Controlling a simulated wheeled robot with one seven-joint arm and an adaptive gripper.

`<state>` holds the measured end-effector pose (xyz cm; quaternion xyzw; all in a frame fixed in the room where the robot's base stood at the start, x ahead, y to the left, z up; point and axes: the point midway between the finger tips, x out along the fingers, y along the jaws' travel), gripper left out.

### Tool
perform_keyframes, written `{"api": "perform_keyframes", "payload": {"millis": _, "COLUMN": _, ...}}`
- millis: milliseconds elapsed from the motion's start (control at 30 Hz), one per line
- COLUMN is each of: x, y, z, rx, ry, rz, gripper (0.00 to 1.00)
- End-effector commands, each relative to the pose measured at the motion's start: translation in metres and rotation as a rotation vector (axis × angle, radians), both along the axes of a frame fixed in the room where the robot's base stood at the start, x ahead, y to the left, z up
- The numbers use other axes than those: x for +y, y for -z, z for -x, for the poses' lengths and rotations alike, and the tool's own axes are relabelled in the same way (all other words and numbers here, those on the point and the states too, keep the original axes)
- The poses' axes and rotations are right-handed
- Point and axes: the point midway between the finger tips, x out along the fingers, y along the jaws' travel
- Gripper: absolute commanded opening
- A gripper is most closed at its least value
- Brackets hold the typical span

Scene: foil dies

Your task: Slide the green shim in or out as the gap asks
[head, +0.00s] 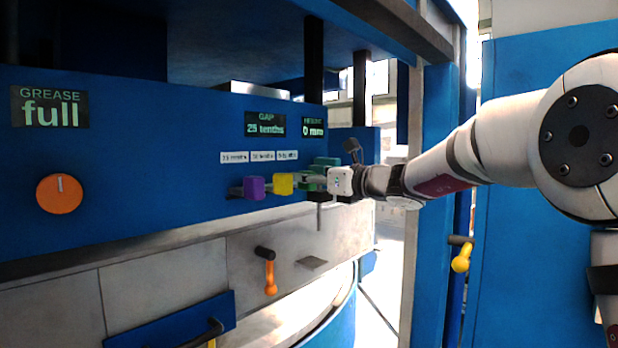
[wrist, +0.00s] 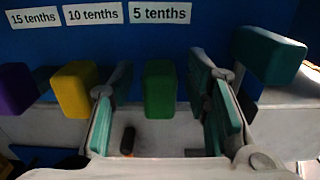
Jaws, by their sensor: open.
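The green shim (wrist: 160,88) shows in the wrist view under the label "5 tenths". My gripper (wrist: 160,100) is open, with one finger on each side of the green shim and a visible gap to both. The yellow shim (wrist: 75,89) stands left of my left finger, under "10 tenths". The purple shim (wrist: 14,90) is at the left edge, under "15 tenths". In the head view my gripper (head: 315,181) is at the panel and largely hides the green shim. The gap display (head: 265,124) reads 25 tenths.
A teal block (wrist: 268,55) sticks out just right of my right finger. The height display (head: 313,127) reads 0 mm and the grease display (head: 50,107) reads full. An orange knob (head: 60,194) is at the left. An orange-handled lever (head: 269,275) hangs below the shims.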

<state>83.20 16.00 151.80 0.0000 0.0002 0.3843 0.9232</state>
Motion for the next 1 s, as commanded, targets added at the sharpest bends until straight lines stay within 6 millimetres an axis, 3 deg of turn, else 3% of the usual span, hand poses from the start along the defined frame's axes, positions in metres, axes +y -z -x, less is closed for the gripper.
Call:
{"api": "perform_keyframes", "payload": {"millis": 233, "x": -0.012, "y": 0.000, "z": 0.010, "rx": 0.000, "ry": 0.002, "rz": 0.000, "gripper": 0.43}}
{"api": "perform_keyframes", "payload": {"millis": 700, "x": -0.074, "y": 0.000, "z": 0.072, "rx": -0.001, "ry": 0.003, "rz": 0.001, "gripper": 0.43}}
{"api": "perform_keyframes", "payload": {"millis": 1000, "x": -0.086, "y": 0.000, "z": 0.085, "rx": 0.000, "ry": 0.000, "rz": 0.000, "gripper": 0.43}}
